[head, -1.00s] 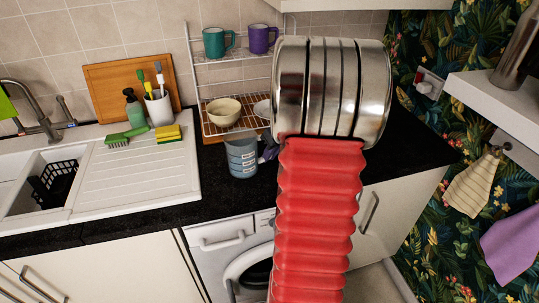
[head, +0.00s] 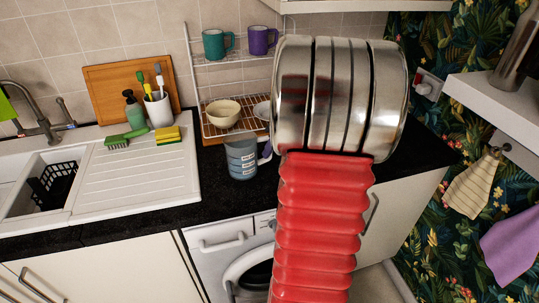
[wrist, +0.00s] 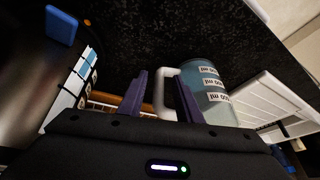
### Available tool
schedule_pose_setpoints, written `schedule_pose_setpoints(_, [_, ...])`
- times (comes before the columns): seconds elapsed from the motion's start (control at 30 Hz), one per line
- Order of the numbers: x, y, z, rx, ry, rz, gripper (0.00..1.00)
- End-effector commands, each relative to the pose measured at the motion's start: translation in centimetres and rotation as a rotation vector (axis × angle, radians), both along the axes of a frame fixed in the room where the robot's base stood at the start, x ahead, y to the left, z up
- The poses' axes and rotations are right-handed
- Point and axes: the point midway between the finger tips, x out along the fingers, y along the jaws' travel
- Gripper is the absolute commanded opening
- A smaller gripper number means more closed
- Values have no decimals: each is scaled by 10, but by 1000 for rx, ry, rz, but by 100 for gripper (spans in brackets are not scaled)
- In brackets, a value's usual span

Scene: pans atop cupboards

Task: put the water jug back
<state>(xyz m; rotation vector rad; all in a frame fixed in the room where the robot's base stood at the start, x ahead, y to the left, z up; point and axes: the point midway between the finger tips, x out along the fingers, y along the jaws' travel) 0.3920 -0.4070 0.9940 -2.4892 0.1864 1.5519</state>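The water jug (head: 241,157) is a translucent blue-grey measuring jug standing upright on the black worktop, in front of the wire dish rack. My gripper (wrist: 160,100) has two purple fingers, open. The handle lies between them in the picture, with a gap at the left finger; the right finger overlaps the handle's opening. I cannot tell whether either touches. In the head view my arm hides most of the gripper; only a purple bit shows right of the jug.
The wire rack (head: 190,62) holds a teal mug (head: 214,45), a purple mug (head: 259,40) and a cream bowl (head: 223,113). The sink drainer (head: 140,178) is left, with a sponge (head: 166,135) and brush (head: 117,142). A white shelf (head: 490,98) juts out at right.

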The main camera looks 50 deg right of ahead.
Motion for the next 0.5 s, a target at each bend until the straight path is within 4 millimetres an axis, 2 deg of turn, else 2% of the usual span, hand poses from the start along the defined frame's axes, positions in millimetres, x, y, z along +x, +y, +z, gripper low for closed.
schedule_pose_setpoints(0.03, [-5, -1, 10, -3, -2, -2, 32])
schedule_pose_setpoints(0.3, [-25, -1, 50, -3, -1, -2, 32])
schedule_pose_setpoints(0.5, [-33, 0, 67, 0, 0, -1, 32])
